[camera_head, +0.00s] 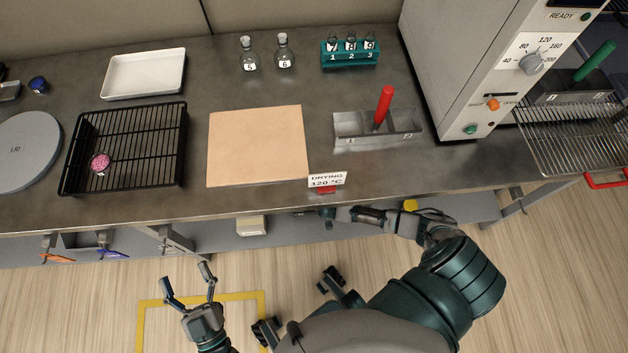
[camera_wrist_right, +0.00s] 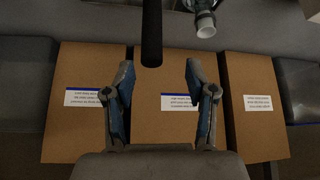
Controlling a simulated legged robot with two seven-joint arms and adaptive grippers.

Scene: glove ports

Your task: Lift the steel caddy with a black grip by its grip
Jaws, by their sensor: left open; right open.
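A steel caddy (camera_head: 350,141) with compartments labelled 1 and 2 and an upright red grip (camera_head: 384,105) stands on the bench. Another caddy with a green grip (camera_head: 595,61) is partly visible at the right by the oven. I cannot make out a caddy with a black grip. My left gripper (camera_head: 188,284) is open and empty over the floor, in front of the bench. My right gripper is low at the bench's front edge, hard to see in the head view; in the right wrist view its fingers (camera_wrist_right: 163,88) are open with nothing between them, facing cardboard boxes.
The bench (camera_head: 290,95) also bears a peach board (camera_head: 257,146), a black wire rack (camera_head: 135,140), a white tray (camera_head: 145,74), flasks and a teal vial rack (camera_head: 350,61). An oven (camera_head: 460,70) and wire shelf (camera_head: 580,130) stand right. Cardboard boxes (camera_wrist_right: 165,130) are labelled.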

